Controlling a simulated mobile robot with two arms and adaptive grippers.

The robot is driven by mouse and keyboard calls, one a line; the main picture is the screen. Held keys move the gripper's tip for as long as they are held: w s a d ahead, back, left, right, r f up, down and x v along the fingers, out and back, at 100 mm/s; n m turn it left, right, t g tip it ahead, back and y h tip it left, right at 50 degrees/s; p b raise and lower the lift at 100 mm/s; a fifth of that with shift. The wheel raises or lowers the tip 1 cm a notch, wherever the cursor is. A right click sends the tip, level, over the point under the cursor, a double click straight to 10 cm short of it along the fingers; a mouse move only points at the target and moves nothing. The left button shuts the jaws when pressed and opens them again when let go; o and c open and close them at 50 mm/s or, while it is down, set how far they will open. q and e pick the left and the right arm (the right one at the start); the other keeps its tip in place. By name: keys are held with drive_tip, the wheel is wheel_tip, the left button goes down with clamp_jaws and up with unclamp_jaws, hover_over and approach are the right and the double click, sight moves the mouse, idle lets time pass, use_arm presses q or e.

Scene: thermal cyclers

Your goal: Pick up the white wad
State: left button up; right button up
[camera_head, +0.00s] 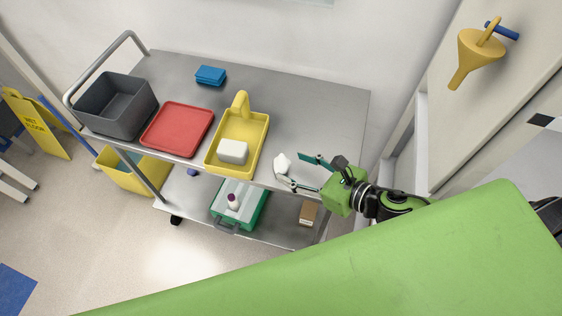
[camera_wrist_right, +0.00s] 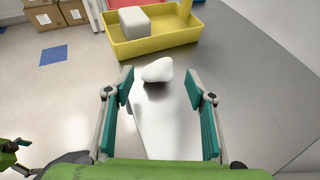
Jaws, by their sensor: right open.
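The white wad (camera_head: 282,163) lies on the grey metal cart top near its front edge, right of the yellow tray. In the right wrist view the wad (camera_wrist_right: 158,70) sits just beyond the fingertips, roughly centred between them. My right gripper (camera_head: 296,170) is open, with its two teal-padded fingers spread. In the right wrist view my right gripper (camera_wrist_right: 160,80) has nothing between its pads. My left gripper is not visible in the head view.
The yellow tray (camera_head: 213,166) holds a white block (camera_head: 233,151). A red tray (camera_head: 178,129), a grey bin (camera_head: 118,106) and a blue stack (camera_head: 210,75) stand on the cart (camera_head: 310,100). A yellow funnel (camera_head: 478,52) hangs on the wall. The cart top behind the wad is clear.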

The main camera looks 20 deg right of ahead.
sight(288, 168)
drive_tip(key=shift+w+a, duration=0.2)
drive_tip(key=p+x, duration=0.2)
drive_tip(key=x, duration=0.2)
drive_tip(key=shift+a+f, duration=0.1)
drive_tip(key=shift+f, duration=0.1)
drive_tip(key=shift+w+a+f, duration=0.2)
drive_tip(key=shift+f, duration=0.05)
drive_tip(key=c, duration=0.9)
